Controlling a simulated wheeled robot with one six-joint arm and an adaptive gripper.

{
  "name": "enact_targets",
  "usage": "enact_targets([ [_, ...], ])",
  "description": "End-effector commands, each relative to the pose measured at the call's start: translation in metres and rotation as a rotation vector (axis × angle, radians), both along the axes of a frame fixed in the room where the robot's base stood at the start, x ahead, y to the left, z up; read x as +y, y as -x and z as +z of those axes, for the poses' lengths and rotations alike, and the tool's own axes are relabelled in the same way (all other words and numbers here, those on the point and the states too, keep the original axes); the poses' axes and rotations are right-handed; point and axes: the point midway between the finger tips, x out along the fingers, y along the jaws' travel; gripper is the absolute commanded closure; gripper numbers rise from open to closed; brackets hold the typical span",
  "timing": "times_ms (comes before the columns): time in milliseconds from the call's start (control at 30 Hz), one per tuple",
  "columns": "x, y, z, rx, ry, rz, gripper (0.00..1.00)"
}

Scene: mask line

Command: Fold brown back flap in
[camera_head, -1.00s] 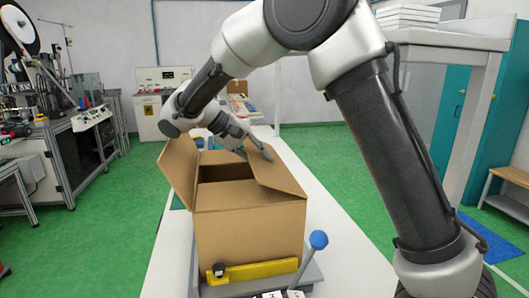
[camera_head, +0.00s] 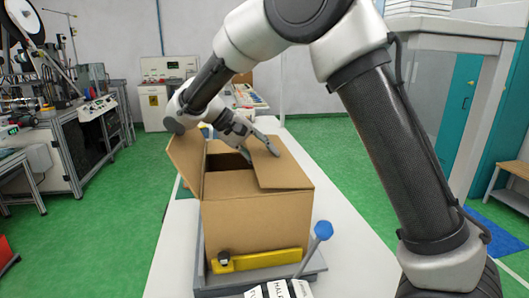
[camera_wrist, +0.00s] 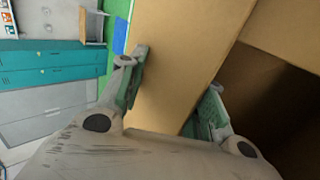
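The brown cardboard box (camera_head: 255,225) stands upright on the table with a dark gap in its top. Its left flap (camera_head: 186,163) stands up, leaning outward to the left. Its right flap (camera_head: 283,174) slants over the right part of the opening. My gripper (camera_head: 258,148) is at the far part of the box top, fingers apart. I cannot make out the back flap for certain.
The box sits in a grey fixture (camera_head: 305,272) with a yellow bar (camera_head: 265,261) and a blue-knobbed lever (camera_head: 323,230) at its front. The white table (camera_head: 350,260) is clear to the right. Machines (camera_head: 80,135) stand on the left.

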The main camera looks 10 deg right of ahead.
Motion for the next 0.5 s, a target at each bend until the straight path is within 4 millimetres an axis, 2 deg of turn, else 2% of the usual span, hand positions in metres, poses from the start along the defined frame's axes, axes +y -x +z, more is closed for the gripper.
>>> enact_targets([
  [333, 0.001, -0.001, 0.005, -0.005, 0.001, 0.001, 0.69],
  [500, 0.018, -0.001, 0.02, -0.007, 0.0, 0.002, 0.69],
])
